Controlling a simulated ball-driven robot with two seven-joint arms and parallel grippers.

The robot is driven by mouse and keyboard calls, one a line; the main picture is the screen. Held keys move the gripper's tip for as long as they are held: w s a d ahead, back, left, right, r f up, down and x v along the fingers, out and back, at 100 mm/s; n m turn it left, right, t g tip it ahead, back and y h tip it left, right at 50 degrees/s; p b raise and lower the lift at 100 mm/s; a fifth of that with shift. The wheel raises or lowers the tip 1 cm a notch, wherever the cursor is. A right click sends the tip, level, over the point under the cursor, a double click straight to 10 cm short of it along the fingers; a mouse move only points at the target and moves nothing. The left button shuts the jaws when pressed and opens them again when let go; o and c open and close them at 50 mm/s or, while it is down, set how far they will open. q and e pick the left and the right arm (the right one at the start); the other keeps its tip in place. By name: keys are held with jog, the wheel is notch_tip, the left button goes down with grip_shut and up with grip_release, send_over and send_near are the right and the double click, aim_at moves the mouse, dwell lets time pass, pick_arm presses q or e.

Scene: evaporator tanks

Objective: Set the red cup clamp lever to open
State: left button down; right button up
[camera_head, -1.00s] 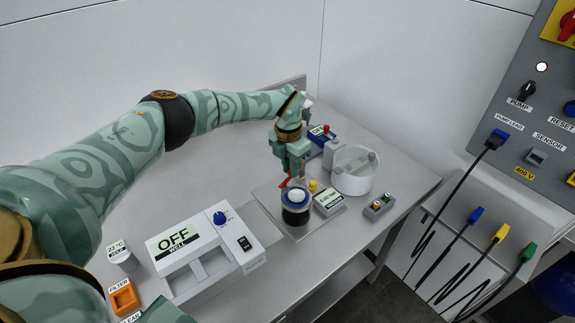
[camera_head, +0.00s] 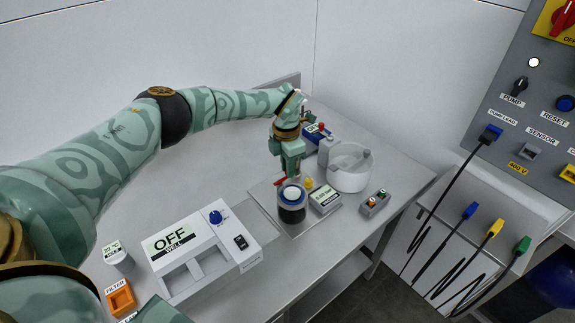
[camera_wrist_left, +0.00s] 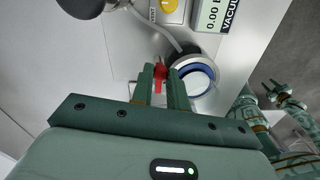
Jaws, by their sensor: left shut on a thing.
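The red cup clamp lever (camera_wrist_left: 160,73) shows between my left gripper's fingers in the left wrist view. In the head view its red end (camera_head: 280,181) shows just below the fingers. My left gripper (camera_head: 287,171) is shut on it, behind the dark cup with a blue rim (camera_head: 291,212). The cup stands upright on a flat plate; its blue and white top (camera_wrist_left: 195,78) lies right of the fingers in the wrist view. The lever's pivot is hidden. Teal parts at the wrist view's lower right look like my right gripper (camera_wrist_left: 284,93); its jaws are too small to read.
A vacuum display box (camera_head: 325,199), a yellow knob (camera_head: 309,183) and a white round pot (camera_head: 350,170) stand close by. A button box (camera_head: 375,202) is at the right edge. A white unit reading OFF (camera_head: 200,250) stands in front left. Panel cables hang off the table's right.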

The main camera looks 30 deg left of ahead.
pick_arm(q)
jog(key=c, duration=1.4)
grip_release()
jog(key=shift+o, duration=0.2)
notch_tip(320, 180, up, 16)
jog(key=p, duration=0.1)
jog(key=shift+w+a+r+p, duration=0.15)
jog(key=shift+w+a+p, duration=0.1)
jog(key=shift+a+p, duration=0.1)
